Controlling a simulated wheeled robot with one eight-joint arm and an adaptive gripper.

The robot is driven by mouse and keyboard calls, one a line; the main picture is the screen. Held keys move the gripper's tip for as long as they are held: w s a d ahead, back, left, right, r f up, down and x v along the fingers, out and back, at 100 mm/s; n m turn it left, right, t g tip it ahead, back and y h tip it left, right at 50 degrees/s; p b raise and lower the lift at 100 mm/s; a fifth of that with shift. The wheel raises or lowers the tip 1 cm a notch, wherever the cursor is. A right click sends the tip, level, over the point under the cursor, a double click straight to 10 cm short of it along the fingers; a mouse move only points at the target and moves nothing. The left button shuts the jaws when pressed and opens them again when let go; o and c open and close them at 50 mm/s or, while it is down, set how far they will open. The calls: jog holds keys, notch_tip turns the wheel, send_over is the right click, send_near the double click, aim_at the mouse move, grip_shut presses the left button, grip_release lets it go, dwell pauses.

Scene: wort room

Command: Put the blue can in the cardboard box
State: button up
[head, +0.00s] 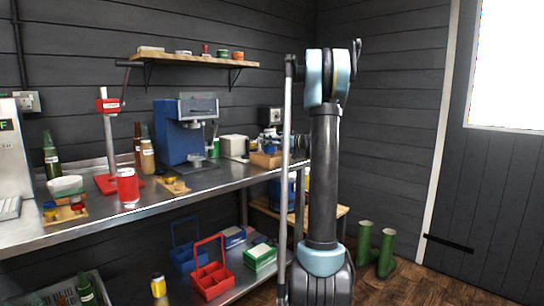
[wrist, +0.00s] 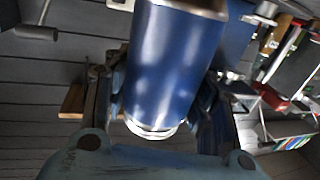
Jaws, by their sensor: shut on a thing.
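The blue can (wrist: 172,65) fills the middle of the wrist view, its silver-rimmed end towards the camera. My gripper (wrist: 162,88) is shut on it, one finger on each side. A small brown box (head: 264,160), which looks like the cardboard box, stands at the right end of the steel bench, partly behind my arm. Its inside cannot be seen.
The steel bench (head: 222,181) holds a red can (head: 127,187), a red press stand (head: 109,140), a blue machine (head: 176,134) and bottles. A shelf (head: 195,61) hangs above. Red (head: 210,279) and blue carriers sit below. Green boots (head: 366,242) stand right of my arm.

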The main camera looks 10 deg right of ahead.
aim_at(269, 149)
jog(key=shift+f, duration=2.9)
jog(key=o, duration=1.3)
jog(key=shift+o, duration=0.2)
jog(key=v, duration=1.2)
